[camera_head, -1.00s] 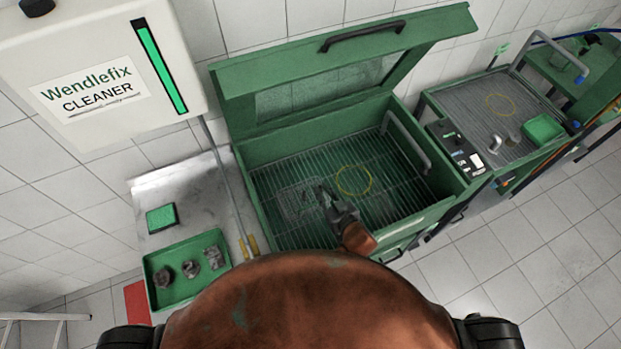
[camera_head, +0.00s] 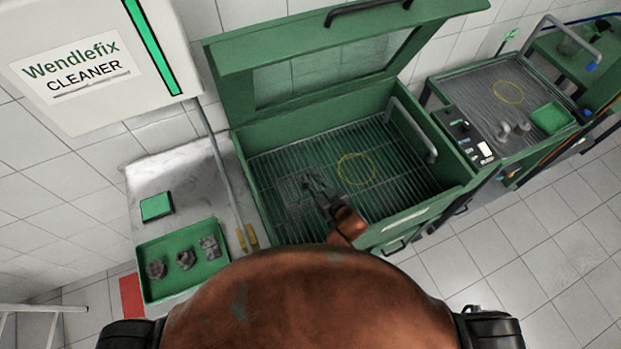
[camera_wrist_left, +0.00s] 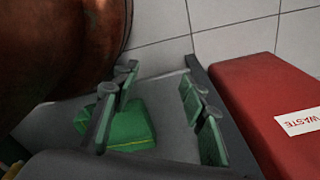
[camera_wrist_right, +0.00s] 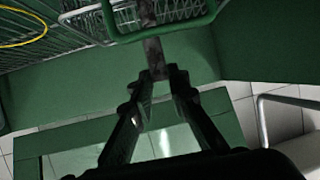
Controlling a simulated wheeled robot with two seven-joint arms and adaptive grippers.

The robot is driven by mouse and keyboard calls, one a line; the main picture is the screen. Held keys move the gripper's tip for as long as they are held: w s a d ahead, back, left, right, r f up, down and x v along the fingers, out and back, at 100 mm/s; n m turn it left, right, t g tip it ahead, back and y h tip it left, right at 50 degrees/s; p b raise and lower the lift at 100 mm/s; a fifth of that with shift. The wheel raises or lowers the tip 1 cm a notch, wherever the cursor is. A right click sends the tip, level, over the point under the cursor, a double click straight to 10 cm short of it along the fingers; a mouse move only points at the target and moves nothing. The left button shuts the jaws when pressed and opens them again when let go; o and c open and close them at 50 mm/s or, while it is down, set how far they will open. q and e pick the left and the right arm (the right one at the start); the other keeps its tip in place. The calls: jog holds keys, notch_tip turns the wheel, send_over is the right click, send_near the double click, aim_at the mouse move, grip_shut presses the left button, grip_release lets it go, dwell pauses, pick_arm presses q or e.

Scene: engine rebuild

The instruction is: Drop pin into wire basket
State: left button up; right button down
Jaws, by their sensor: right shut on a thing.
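The wire basket (camera_head: 292,190) lies on the grate inside the open green washer, left of the yellow ring. In the right wrist view its mesh (camera_wrist_right: 185,12) shows behind a green rim at the top. My right gripper (camera_head: 314,184) is over the basket in the head view. In the right wrist view the right gripper (camera_wrist_right: 160,76) is shut on the pin (camera_wrist_right: 155,58), a dull grey-brown rod that overlaps the basket's rim. Whether it touches the basket cannot be told. My left gripper (camera_wrist_left: 157,88) is open and empty, above a green block (camera_wrist_left: 122,128).
The washer (camera_head: 285,122) has its lid raised. A yellow ring (camera_head: 357,169) marks the grate. A green tray (camera_head: 184,284) with several metal parts stands at left on the bench. A red waste bin (camera_wrist_left: 268,110) is beside my left gripper. A second station (camera_head: 500,100) stands right.

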jog(key=c, duration=1.8)
grip_release()
jog(key=shift+s+d, duration=0.1)
jog(key=shift+s, duration=0.05)
pick_arm(q)
jog(key=shift+w+d+f, duration=0.1)
jog(key=shift+w, duration=0.3)
pick_arm(e)
jog(key=v, duration=1.1)
jog(key=shift+s+d, duration=0.15)
jog(key=shift+s, duration=0.15)
jog(key=shift+r, duration=0.1)
